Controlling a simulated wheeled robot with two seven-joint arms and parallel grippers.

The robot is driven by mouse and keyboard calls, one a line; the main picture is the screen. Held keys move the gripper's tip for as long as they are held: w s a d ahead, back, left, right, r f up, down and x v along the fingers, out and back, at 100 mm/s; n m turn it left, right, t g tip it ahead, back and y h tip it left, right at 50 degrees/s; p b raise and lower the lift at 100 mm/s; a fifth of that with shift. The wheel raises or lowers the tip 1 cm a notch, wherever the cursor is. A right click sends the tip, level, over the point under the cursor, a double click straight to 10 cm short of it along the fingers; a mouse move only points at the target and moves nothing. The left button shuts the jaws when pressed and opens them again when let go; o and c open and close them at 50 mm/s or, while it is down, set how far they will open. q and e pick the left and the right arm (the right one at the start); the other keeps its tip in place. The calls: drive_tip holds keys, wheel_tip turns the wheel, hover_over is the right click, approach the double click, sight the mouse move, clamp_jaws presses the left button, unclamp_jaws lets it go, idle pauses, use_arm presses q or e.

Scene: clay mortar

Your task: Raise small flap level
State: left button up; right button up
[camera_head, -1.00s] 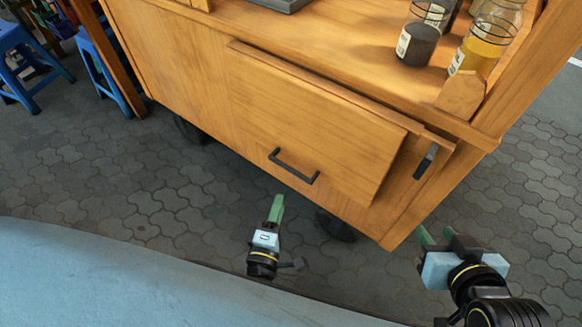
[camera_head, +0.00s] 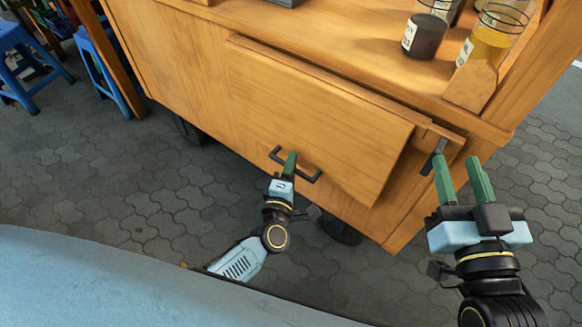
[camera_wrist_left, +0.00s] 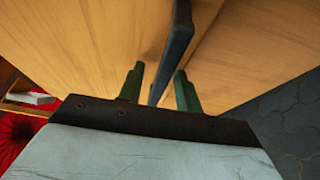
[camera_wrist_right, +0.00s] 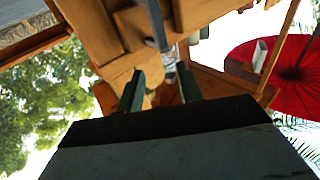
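The small flap (camera_head: 310,120) is a wooden panel on the cart's side, hanging tilted down below the worktop. Its dark bar handle (camera_head: 276,155) is on its face near the lower edge. My left gripper (camera_head: 290,163) is at this handle. In the left wrist view the handle (camera_wrist_left: 177,45) passes between the left gripper's fingers (camera_wrist_left: 158,83), with gaps on both sides. My right gripper (camera_head: 456,162) is open beside a dark metal lever (camera_head: 429,164) at the flap's right end. The lever also shows in the right wrist view (camera_wrist_right: 157,25), beyond the open fingers; nothing is held.
Jars (camera_head: 425,35) with dark and yellow contents stand on the worktop (camera_head: 340,45) above the flap. A wooden block (camera_head: 473,84) is at the worktop's right edge. A cart wheel (camera_head: 338,230) is below. Blue stools (camera_head: 100,60) stand far left.

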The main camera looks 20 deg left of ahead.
use_arm(q)
clamp_jaws()
idle(0.4)
